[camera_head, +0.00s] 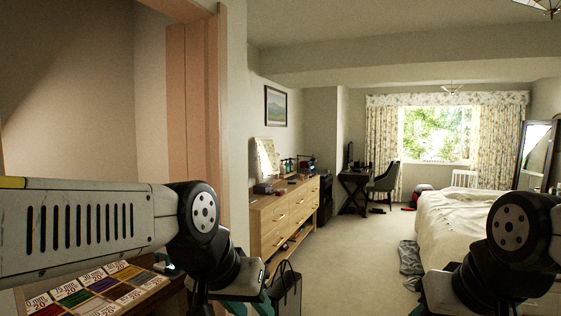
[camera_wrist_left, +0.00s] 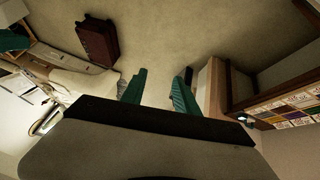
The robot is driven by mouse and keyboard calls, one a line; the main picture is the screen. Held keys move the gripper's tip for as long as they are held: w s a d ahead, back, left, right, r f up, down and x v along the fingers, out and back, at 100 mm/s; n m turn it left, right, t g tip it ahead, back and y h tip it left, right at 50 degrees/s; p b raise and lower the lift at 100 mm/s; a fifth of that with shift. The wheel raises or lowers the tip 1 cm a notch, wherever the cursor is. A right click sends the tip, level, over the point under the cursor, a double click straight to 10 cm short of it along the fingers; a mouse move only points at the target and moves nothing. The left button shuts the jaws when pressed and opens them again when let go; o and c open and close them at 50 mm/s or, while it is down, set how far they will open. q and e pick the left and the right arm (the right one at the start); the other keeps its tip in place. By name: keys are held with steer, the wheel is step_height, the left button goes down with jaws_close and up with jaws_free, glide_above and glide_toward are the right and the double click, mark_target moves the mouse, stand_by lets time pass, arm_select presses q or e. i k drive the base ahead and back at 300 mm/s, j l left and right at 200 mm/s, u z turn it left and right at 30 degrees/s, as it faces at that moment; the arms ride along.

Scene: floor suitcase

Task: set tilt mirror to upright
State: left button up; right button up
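A standing mirror (camera_head: 536,150) in a dark frame is at the far right of the head view, beyond the bed. Its frame looks slanted in the picture; how far it is tilted I cannot tell. Its lower part is hidden behind the bed and my right arm. My left gripper (camera_wrist_left: 160,88) shows two teal fingers apart with nothing between them, above the carpet and far from the mirror. My right gripper (camera_head: 418,308) shows only a teal edge at the bottom of the head view; its fingertips are out of sight there.
A bed (camera_head: 450,220) fills the right side. A wooden dresser (camera_head: 284,218) stands along the left wall, with a dark bag (camera_head: 287,288) nearer. A desk chair (camera_head: 384,180) is at the back. A dark red suitcase (camera_wrist_left: 97,42) is on the carpet. Carpet between dresser and bed is mostly clear.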

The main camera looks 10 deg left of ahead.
mark_target(268, 163)
steer(key=i+l+z, duration=0.15)
steer(key=i, duration=0.75)
steer(key=i+l+z, duration=0.1)
steer(key=i, duration=1.6)
steer(key=i+u, duration=0.15)
steer(key=i, duration=1.5)
steer(key=i+l+u, duration=0.15)
steer(key=i, duration=0.65)
steer(key=i+l, duration=0.1)
steer(key=i, duration=0.7)
steer(key=i+j+u, duration=0.4)
steer(key=i, duration=0.3)
steer(key=i+u, duration=0.4)
steer(key=i, duration=0.3)
steer(key=i+j, duration=0.3)
steer(key=i, duration=0.25)
